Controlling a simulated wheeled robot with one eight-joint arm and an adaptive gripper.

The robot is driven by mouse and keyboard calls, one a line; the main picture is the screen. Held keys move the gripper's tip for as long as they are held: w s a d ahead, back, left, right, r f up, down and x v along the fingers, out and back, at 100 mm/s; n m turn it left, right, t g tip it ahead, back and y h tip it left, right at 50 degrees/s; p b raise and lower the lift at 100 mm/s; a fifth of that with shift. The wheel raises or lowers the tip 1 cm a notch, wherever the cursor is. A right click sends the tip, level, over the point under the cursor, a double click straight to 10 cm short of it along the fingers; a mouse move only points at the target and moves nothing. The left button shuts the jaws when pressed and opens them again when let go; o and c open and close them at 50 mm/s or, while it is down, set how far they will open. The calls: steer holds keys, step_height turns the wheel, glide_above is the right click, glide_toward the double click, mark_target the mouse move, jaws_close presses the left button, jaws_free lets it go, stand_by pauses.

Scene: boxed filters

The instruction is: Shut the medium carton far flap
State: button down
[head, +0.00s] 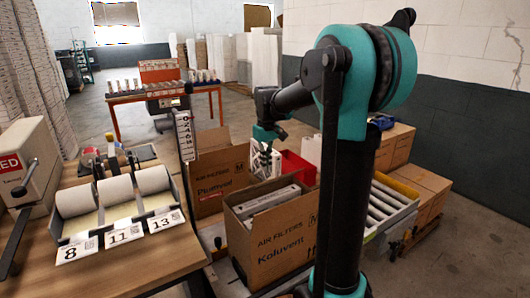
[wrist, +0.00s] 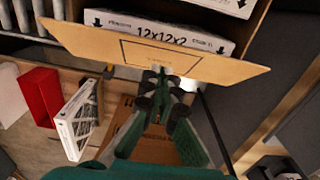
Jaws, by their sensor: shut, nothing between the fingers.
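The medium carton (head: 275,245), brown and marked "AIR FILTERS Koluvent" and M, stands open in front with white filters (head: 268,200) inside. Its far flap (wrist: 225,70) shows in the wrist view as a wide brown board, standing open across the picture beside boxed filters (wrist: 165,35) marked 12x12x2. My gripper (head: 265,135) is above and beyond this carton in the head view. In the wrist view my gripper (wrist: 160,72) is shut and empty, its tips overlapping the flap's lower edge. I cannot tell whether they touch it. The far flap is not clear in the head view.
A second carton (head: 215,190), marked "Plumvent", stands behind. A pleated filter (wrist: 80,120) and a red bin (wrist: 41,95) are close by. A roller tray (head: 385,205) lies right of the carton, and a bench (head: 110,265) with labelled rolls is at left.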

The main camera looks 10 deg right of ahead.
steer(key=shift+s+d+f, duration=0.2)
steer(key=shift+s+f, duration=0.3)
steer(key=shift+s+d+f, duration=0.2)
steer(key=shift+s+f, duration=0.25)
steer(key=shift+s, duration=0.05)
steer(key=shift+s+d+f, duration=0.1)
steer(key=shift+s, duration=0.05)
steer(key=shift+s+d+f+t, duration=0.1)
steer(key=shift+s+f+t, duration=0.1)
steer(key=shift+t, duration=0.2)
steer(key=shift+s+f+y, duration=0.15)
steer(key=shift+s+y, duration=0.15)
steer(key=shift+s+d+f+t+y, duration=0.35)
steer(key=shift+s+f+t, duration=0.35)
steer(key=shift+f+t, duration=0.4)
steer(key=shift+s+d+f+t+y, duration=0.3)
steer(key=shift+s+f+t+y, duration=0.25)
steer(key=shift+f+t, duration=0.55)
steer(key=shift+s+d+f+t+y, duration=0.3)
steer(key=shift+s+f+t, duration=0.55)
steer(key=shift+f, duration=0.45)
steer(key=shift+r, duration=0.1)
